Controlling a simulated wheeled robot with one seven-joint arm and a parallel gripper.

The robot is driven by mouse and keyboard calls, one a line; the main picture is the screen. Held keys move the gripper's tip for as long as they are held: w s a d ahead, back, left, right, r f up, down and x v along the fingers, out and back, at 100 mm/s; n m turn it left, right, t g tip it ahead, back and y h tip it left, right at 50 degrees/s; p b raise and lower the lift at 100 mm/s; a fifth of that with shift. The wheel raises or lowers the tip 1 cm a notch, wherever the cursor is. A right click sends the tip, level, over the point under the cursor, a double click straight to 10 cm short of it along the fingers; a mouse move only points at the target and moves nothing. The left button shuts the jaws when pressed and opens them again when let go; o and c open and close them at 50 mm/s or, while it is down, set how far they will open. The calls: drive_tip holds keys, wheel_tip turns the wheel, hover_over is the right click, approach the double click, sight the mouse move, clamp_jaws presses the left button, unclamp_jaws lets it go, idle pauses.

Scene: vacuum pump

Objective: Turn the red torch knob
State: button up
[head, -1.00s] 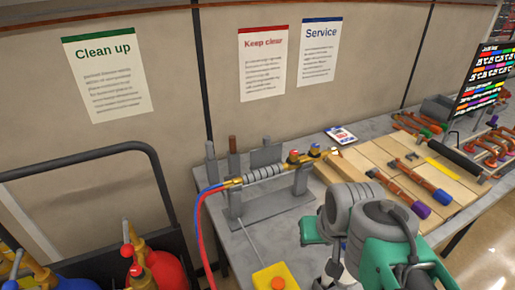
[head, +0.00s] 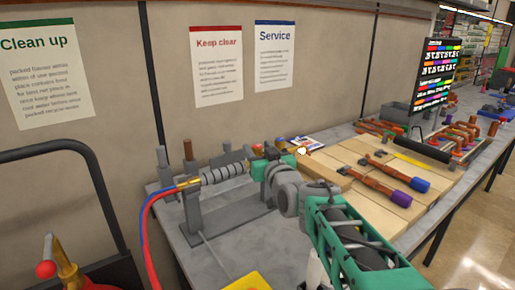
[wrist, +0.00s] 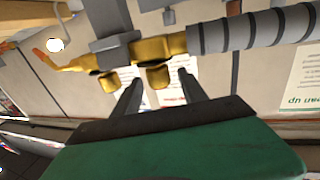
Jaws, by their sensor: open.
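The torch lies level on a grey stand (head: 235,218), its ribbed grey handle (head: 225,172) at the left and a white glow at its tip (head: 301,151). The red knob (head: 257,149) shows above my gripper in the head view, with a blue knob (head: 281,141) to its right. In the wrist view the brass torch body (wrist: 150,48) crosses above my gripper (wrist: 160,78). My gripper is open, with one knob (wrist: 158,76) between its fingertips, apparently the red one by its place nearer the handle. Its coloured cap is hidden there; contact cannot be told.
Red and blue hoses (head: 148,225) hang from the torch's left end. Wooden boards (head: 335,175) with copper pipes lie right of it. Grey stand posts (head: 188,152) rise behind the torch. A yellow box (head: 248,281) sits at the bench's front.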

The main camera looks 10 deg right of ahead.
drive_tip(key=shift+w+a, duration=0.1)
drive_tip(key=shift+w, duration=0.5)
clamp_jaws()
